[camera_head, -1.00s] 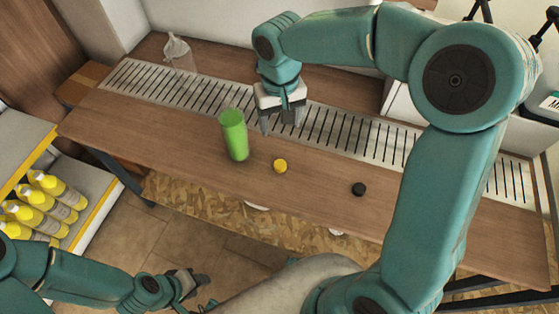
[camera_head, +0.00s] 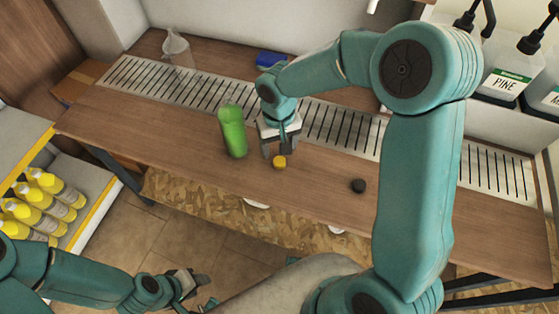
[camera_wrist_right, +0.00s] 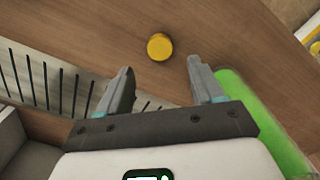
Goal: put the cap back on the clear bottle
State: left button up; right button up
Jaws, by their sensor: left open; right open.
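A clear bottle (camera_head: 178,48) stands at the back left, on or beside the slotted metal strip. A yellow cap (camera_head: 279,162) lies on the wooden table right of a green cylinder (camera_head: 232,132). A black cap (camera_head: 358,186) lies further right. My right gripper (camera_head: 276,149) is open and empty, just behind the yellow cap. In the right wrist view, the yellow cap (camera_wrist_right: 159,46) is ahead of the open fingertips (camera_wrist_right: 160,72), centred between them and not enclosed. My left gripper (camera_head: 194,284) is open and empty, low at the front, off the table.
The green cylinder is close beside my right gripper. A slotted metal strip (camera_head: 130,74) runs along the table's back. A blue object (camera_head: 270,60) lies behind it. White dispensers (camera_head: 507,80) stand at the back right. Yellow bottles (camera_head: 45,205) are on a shelf at left.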

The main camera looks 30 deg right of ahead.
aim_at(279, 160)
jog(key=f, duration=0.5)
jog(key=shift+s+a, duration=0.1)
jog(key=shift+s, duration=0.1)
jog(key=c, duration=1.1)
